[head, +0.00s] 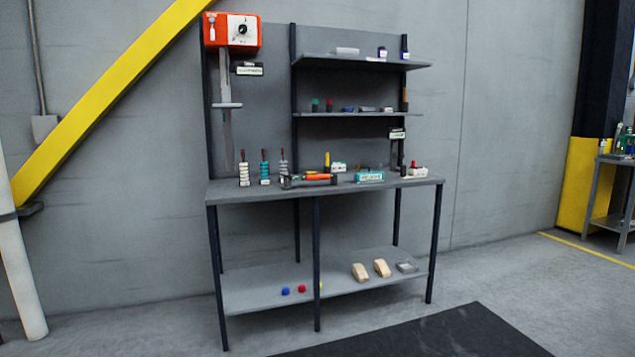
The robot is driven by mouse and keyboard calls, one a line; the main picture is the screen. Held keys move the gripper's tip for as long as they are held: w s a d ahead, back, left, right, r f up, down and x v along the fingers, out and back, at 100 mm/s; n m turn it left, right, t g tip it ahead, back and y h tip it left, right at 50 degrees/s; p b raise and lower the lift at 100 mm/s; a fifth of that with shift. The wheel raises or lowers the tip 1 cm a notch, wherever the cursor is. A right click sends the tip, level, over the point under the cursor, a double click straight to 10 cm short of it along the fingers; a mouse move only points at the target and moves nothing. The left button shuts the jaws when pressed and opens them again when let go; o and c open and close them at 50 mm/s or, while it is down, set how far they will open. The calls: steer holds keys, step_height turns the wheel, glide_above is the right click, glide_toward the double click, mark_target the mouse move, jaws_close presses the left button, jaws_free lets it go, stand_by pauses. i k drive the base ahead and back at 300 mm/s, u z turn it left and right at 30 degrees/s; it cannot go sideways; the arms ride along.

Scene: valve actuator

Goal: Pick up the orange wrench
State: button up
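An orange-handled tool (319,177), which looks like the orange wrench, lies on the grey workbench top (390,183) near its front middle. A dark tool (295,182) lies beside or against its left end; I cannot tell whether they touch. The orange tool is small in the view and its exact shape is hard to make out. My gripper is not in view.
Several upright tools (264,168) stand left of it, and a teal box (369,177) sits to its right. Small items fill two upper shelves (360,62). The lower shelf (330,283) holds several small things. A black mat (440,335) lies on open floor in front.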

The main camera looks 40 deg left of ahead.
mark_target(287, 181)
steer(key=u, duration=0.1)
steer(key=i, duration=1.15)
steer(key=u, duration=0.5)
steer(key=i, duration=1.4)
steer(key=u, duration=1.05)
steer(key=i, duration=1.15)
steer(key=u, duration=0.45)
